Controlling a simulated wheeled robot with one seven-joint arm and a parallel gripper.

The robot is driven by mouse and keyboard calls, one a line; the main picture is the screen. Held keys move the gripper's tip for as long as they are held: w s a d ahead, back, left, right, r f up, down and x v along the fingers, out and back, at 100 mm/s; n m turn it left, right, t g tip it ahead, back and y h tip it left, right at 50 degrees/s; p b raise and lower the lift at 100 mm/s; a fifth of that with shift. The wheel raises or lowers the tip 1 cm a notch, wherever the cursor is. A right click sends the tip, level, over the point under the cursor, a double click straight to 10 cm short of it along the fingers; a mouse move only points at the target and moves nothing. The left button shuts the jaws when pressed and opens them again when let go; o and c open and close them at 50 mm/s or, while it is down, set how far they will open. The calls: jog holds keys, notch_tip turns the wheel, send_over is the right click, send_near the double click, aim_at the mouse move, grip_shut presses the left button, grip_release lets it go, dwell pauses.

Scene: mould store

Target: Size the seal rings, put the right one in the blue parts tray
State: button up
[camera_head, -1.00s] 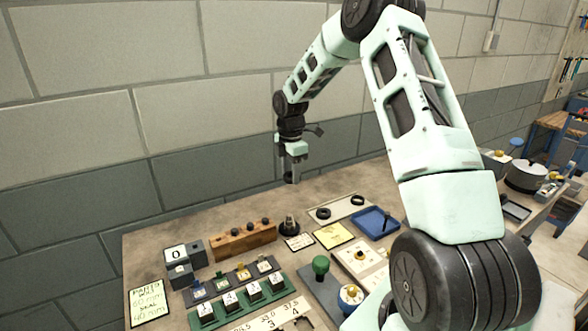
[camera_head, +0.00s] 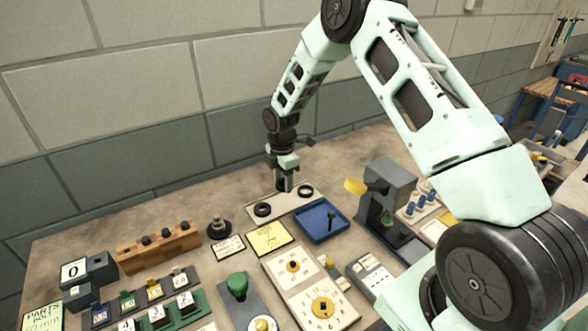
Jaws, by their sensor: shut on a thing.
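Two dark seal rings lie on a beige board at the back of the bench, a left ring (camera_head: 263,209) and a right ring (camera_head: 305,191). My gripper (camera_head: 284,186) points down at the board's back edge, between these two rings. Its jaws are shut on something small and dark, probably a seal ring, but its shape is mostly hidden. The blue parts tray (camera_head: 312,233) lies just in front of the board, to the right of my gripper. A small dark upright item (camera_head: 331,217) shows in it. I see no ring in the tray.
A yellow card (camera_head: 268,238) and a white card (camera_head: 228,246) lie left of the tray. A dark round stand (camera_head: 218,227) and a wooden block with dark knobs (camera_head: 158,247) stand further left. A grey device with a yellow part (camera_head: 388,190) stands right of the tray.

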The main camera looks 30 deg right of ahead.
aim_at(284, 202)
jog(key=shift+f+b, duration=0.65)
jog(key=shift+f, duration=0.3)
jog(key=shift+f+b, duration=1)
jog(key=shift+f, duration=0.65)
jog(key=shift+f, duration=0.5)
dwell(0.3)
jog(key=o, duration=1.1)
jog(key=shift+c, duration=0.2)
jog(key=shift+r, duration=0.1)
